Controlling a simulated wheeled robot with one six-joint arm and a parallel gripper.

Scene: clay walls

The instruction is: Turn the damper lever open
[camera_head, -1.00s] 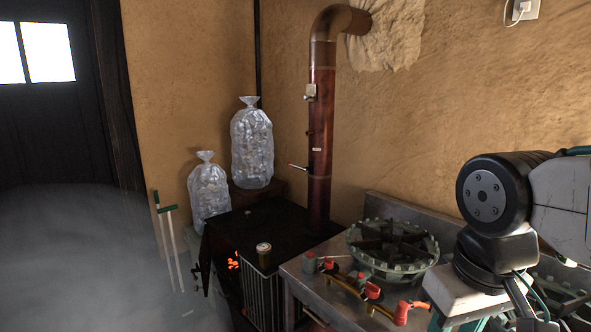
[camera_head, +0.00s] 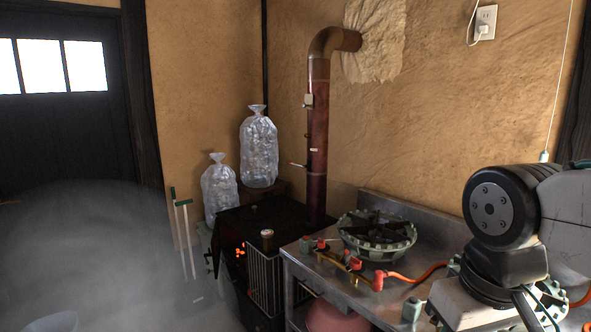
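The damper lever (camera_head: 297,165) is a thin rod with a pale shaft and reddish end. It sticks out to the left from the dark red stove pipe (camera_head: 318,130). The pipe rises from the black stove (camera_head: 262,212), bends at the top and enters the wall. The lever looks nearly level, tilted slightly. My arm shows at the right edge, well apart from the lever. My gripper is not in view.
A steel counter (camera_head: 350,287) with a green gas burner (camera_head: 377,232) stands between my arm and the stove. Orange glow shows at the stove front. A can (camera_head: 267,240) sits on the stove. Bags (camera_head: 258,150) stand behind. Grey haze covers the floor at left.

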